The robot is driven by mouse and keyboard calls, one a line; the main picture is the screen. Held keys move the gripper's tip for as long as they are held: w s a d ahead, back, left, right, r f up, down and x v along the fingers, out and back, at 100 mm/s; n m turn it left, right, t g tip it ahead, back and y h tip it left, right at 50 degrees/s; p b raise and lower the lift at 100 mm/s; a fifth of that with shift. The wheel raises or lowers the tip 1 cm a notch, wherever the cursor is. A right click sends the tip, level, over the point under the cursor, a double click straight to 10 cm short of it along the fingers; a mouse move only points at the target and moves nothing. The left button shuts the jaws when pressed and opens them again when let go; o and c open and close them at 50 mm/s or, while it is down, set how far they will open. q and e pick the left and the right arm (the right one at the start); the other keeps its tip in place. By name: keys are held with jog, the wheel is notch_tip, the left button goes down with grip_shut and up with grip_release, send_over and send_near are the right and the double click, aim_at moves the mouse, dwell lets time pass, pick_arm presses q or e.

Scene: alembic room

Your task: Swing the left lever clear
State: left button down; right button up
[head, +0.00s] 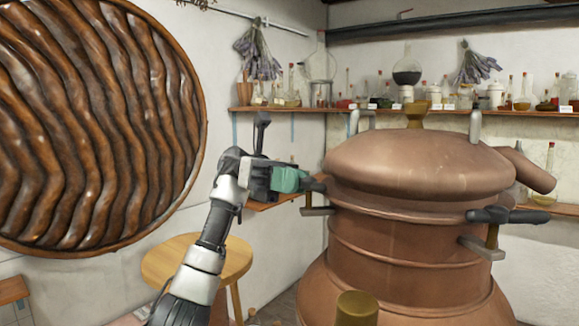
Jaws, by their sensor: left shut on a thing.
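A copper alembic (395,240) with a domed lid (415,160) stands at the right of the head view. The left lever (317,187), dark and short, sits at the left of the lid's rim, above a small metal bracket (318,211). My left gripper (304,183) reaches in from the left and is shut on the left lever. The gripper hides part of the lever. The right lever (508,215) has a dark handle and points outward to the right over its bracket (481,248). My right gripper is not in view.
A round wooden stool (197,260) stands behind my left arm. A large round panel with wavy brown ridges (90,125) fills the left side. Wall shelves (290,110) with bottles and jars run behind the alembic. A copper spout (527,168) sticks out right.

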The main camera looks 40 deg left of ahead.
pick_arm(q)
jog(key=shift+w+d+r+m+g+y+p, duration=0.1)
jog(key=shift+w+m+g+y+p, duration=0.2)
jog(key=shift+m+g, duration=0.45)
jog(key=shift+w+f+m+g+y+p, duration=0.15)
jog(key=shift+m+g+p, duration=0.3)
jog(key=shift+g, duration=0.6)
jog(key=shift+w+d+r+m+g+y+p, duration=0.15)
jog(key=shift+m+g+y+p, duration=0.15)
jog(key=shift+m+g, duration=0.45)
jog(key=shift+a+g, duration=0.1)
jog(key=shift+g, duration=0.35)
jog(key=c, duration=1.1)
grip_release()
